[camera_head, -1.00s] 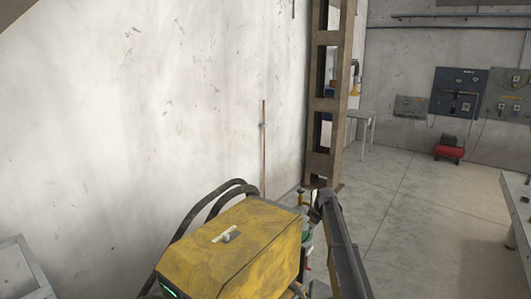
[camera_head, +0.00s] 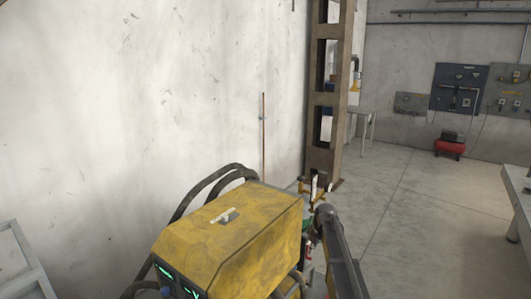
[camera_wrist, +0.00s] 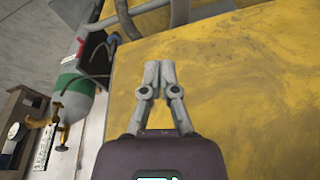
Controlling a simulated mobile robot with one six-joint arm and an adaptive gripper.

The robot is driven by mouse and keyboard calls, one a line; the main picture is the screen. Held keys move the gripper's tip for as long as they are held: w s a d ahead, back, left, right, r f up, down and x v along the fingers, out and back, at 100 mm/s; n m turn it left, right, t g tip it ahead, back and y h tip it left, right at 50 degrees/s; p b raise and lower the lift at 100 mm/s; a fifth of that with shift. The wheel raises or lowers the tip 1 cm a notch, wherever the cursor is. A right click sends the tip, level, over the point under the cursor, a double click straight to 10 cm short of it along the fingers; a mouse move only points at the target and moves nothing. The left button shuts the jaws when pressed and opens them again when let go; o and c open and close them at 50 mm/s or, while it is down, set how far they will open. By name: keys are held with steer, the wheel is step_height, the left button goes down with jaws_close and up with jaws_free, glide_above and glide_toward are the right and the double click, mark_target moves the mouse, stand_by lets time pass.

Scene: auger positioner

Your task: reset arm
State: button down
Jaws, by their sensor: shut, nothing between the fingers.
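My gripper (camera_wrist: 159,75) is shut and empty in the wrist view, its fingertips together. It appears above the scuffed yellow top of a box-shaped machine (camera_wrist: 240,100); I cannot tell how large the gap is. In the head view the same yellow machine (camera_head: 230,235) stands at the bottom middle, with dark hoses behind it and green-lit displays on its front. My dark arm (camera_head: 335,240) shows just to its right. The gripper itself is not clearly seen in the head view.
A green and grey gas cylinder (camera_wrist: 75,95) stands beside the machine. A brown steel column (camera_head: 325,130) rises by the pale wall. A grey table (camera_head: 518,195) is at the right edge, a metal frame (camera_head: 18,262) at lower left. Open floor (camera_head: 420,215) lies right of the arm.

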steer(key=s+f+m+h+b, duration=0.1)
steer(key=s+f+m+b, duration=0.3)
steer(key=s+f+b, duration=0.6)
steer(key=s+f+m+g+h+b, duration=0.1)
steer(key=s+f+m+b, duration=0.2)
steer(key=s+f+b, duration=0.7)
steer(key=s+a+f, duration=0.1)
steer(key=s+f, duration=0.1)
steer(key=s, duration=0.8)
steer(key=shift+s+m, duration=0.35)
steer(key=shift+m, duration=0.05)
steer(key=shift+s, duration=0.1)
